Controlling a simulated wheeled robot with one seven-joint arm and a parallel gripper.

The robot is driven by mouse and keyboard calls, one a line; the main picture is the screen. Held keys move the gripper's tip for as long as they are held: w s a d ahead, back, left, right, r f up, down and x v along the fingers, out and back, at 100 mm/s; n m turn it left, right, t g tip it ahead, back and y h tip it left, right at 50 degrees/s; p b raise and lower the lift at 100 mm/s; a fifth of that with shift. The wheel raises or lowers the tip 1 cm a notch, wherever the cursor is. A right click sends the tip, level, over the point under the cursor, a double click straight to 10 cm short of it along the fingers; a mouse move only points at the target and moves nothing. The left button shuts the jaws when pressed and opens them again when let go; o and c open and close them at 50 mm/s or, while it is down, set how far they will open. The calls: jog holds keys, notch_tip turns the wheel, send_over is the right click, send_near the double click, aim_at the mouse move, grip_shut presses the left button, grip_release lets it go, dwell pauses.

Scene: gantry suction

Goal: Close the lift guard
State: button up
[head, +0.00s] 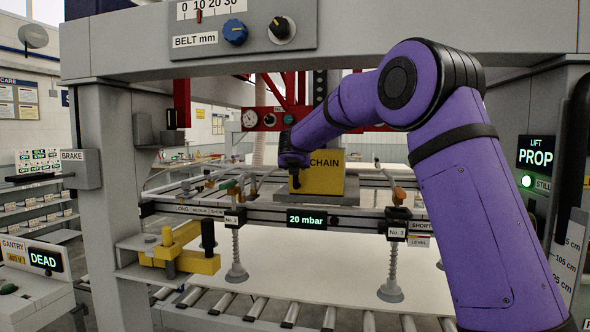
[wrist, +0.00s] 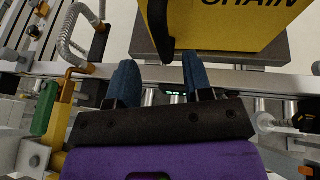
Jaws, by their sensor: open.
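A yellow cover marked CHAIN (head: 325,172) stands on a grey plate behind the suction beam in the head view. It looks like the guard, but no label reads "lift guard". It fills the upper right of the wrist view (wrist: 225,30), with a dark curved piece, perhaps a handle, at its left edge. My gripper (head: 294,172) is in front of the cover's left side in the head view. Whether a finger touches the cover cannot be told.
The suction beam with a 20 mbar display (head: 307,220) crosses below my gripper. Suction cups (head: 236,270) hang over a pale sheet (head: 320,285) and rollers. A yellow clamp (head: 180,248) stands at left. The lift panel (head: 537,160) at right reads PROP; the gantry display (head: 44,260) reads DEAD.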

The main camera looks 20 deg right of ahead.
jog(key=shift+v, duration=1.8)
jog(key=s+a+r+n+t+y, duration=0.2)
jog(key=s+a+r+n+y, duration=0.25)
jog(key=s+r+n, duration=0.4)
jog(key=s+a+f+n+g+y, duration=0.1)
jog(key=s+a+n+y, duration=0.1)
jog(key=s+n, duration=0.5)
jog(key=s+a+f+n+y, duration=0.2)
jog(key=s+n, duration=0.6)
jog(key=s+d+f+n+g+h, duration=0.1)
jog(key=s+f+n, duration=0.4)
jog(key=s, duration=0.5)
jog(key=s+d+f+n+g+h, duration=0.1)
jog(key=s+f+n+g, duration=0.3)
jog(key=s, duration=0.6)
jog(key=s+d+f+n+g+h, duration=0.1)
jog(key=s+d+f+n+g, duration=0.2)
jog(key=s+f+n, duration=0.4)
jog(key=s+n, duration=0.1)
jog(key=s, duration=0.2)
jog(key=shift+s, duration=0.1)
